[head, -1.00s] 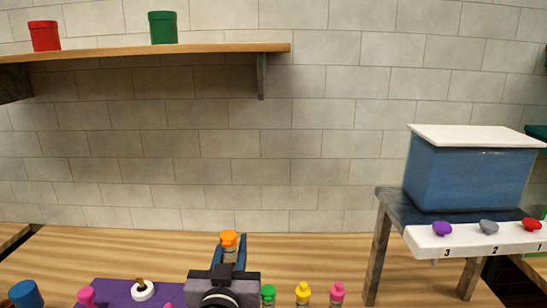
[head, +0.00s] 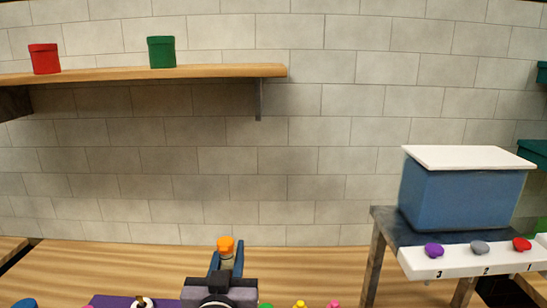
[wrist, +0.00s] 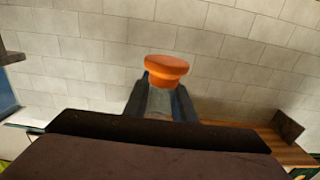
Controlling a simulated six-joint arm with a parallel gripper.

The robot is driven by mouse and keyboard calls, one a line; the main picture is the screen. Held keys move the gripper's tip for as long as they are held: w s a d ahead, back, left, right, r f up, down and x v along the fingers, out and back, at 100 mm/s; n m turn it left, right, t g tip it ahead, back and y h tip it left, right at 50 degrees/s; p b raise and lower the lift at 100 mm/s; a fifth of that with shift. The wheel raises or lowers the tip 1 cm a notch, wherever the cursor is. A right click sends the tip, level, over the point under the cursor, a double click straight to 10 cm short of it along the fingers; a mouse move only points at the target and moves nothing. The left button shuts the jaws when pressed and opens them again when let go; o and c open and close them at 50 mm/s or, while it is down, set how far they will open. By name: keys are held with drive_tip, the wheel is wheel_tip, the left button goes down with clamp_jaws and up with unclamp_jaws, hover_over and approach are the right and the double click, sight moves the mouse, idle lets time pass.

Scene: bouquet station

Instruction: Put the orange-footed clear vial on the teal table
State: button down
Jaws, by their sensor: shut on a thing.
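My gripper (head: 226,264) is shut on a clear vial with an orange end (head: 226,244), in the lower middle of the head view. The orange end points up, above the dark blue fingers. In the wrist view my gripper (wrist: 161,100) holds the vial with its orange end (wrist: 167,66) sticking out beyond the fingertips, against the brick wall. The clear body is partly hidden between the fingers. I cannot make out a teal table for certain; teal pieces (head: 536,152) show only at the right edge of the head view.
A slate-topped stand (head: 380,218) at right bears a blue box (head: 462,200) with a white lid and a numbered strip with knobs (head: 480,262). A wooden shelf (head: 210,72) holds red and green canisters. Several coloured caps show along the bottom edge. The wooden counter behind is clear.

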idle(0.4)
wheel_tip(320, 180, down, 8)
drive_tip(key=b, duration=0.8)
drive_tip(key=shift+f, duration=0.1)
drive_tip(key=shift+f, duration=4.75)
drive_tip(key=shift+f+b, duration=0.3)
drive_tip(key=shift+b, duration=0.15)
drive_tip(key=c, duration=1.5)
unclamp_jaws()
